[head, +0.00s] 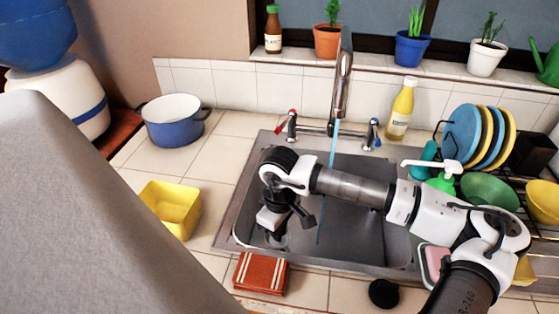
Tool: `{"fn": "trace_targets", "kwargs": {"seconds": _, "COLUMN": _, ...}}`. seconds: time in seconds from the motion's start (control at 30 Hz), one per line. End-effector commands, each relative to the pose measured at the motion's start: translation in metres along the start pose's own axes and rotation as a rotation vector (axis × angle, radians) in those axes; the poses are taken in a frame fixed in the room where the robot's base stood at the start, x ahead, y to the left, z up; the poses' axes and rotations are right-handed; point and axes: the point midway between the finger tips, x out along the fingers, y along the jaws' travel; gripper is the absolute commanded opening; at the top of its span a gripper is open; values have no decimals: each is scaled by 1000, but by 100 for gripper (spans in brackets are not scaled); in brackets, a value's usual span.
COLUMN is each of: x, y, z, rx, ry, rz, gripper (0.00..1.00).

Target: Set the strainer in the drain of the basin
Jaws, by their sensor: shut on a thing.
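The steel basin (345,215) is sunk in the tiled counter at the middle of the head view. My gripper (275,222) points down inside the left part of the basin. It is shut on a small grey metal piece (276,241), which I take for the strainer; it is mostly hidden by the fingers and looks low, close to the basin floor. I cannot tell whether it touches the floor. The drain is not visible; my gripper and arm cover part of the basin.
The tap (342,90) runs a blue stream of water into the basin. A yellow container (170,208) and a blue pot (174,122) stand left. A red-brown cloth (261,273) and a black round thing (383,293) lie in front. A dish rack with plates (462,130) stands right.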

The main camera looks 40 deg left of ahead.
Motion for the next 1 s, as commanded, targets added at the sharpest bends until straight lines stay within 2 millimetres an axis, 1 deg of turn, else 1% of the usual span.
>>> {"fn": "trace_targets", "kwargs": {"seconds": 0.03, "x": 9, "y": -1, "z": 0, "rx": 1, "ry": 0, "rz": -5, "gripper": 0}}
{"fn": "trace_targets", "kwargs": {"seconds": 0.1, "x": 20, "y": 0, "z": 0, "rx": 1, "ry": 1, "rz": -4, "gripper": 0}}
{"fn": "trace_targets", "kwargs": {"seconds": 0.27, "x": 34, "y": 0, "z": 0, "rx": 1, "ry": 1, "rz": -1, "gripper": 0}}
{"fn": "trace_targets", "kwargs": {"seconds": 0.53, "x": 68, "y": 0, "z": 0, "rx": 2, "ry": 1, "rz": -1, "gripper": 0}}
{"fn": "trace_targets", "kwargs": {"seconds": 0.6, "x": 71, "y": 0, "z": 0, "rx": 1, "ry": 1, "rz": 0, "gripper": 0}}
{"fn": "trace_targets", "kwargs": {"seconds": 0.97, "x": 75, "y": 1, "z": 0, "rx": 0, "ry": 0, "rz": 2, "gripper": 0}}
{"fn": "trace_targets", "kwargs": {"seconds": 1.0, "x": 74, "y": 1, "z": 0, "rx": 0, "ry": 0, "rz": 2, "gripper": 11}}
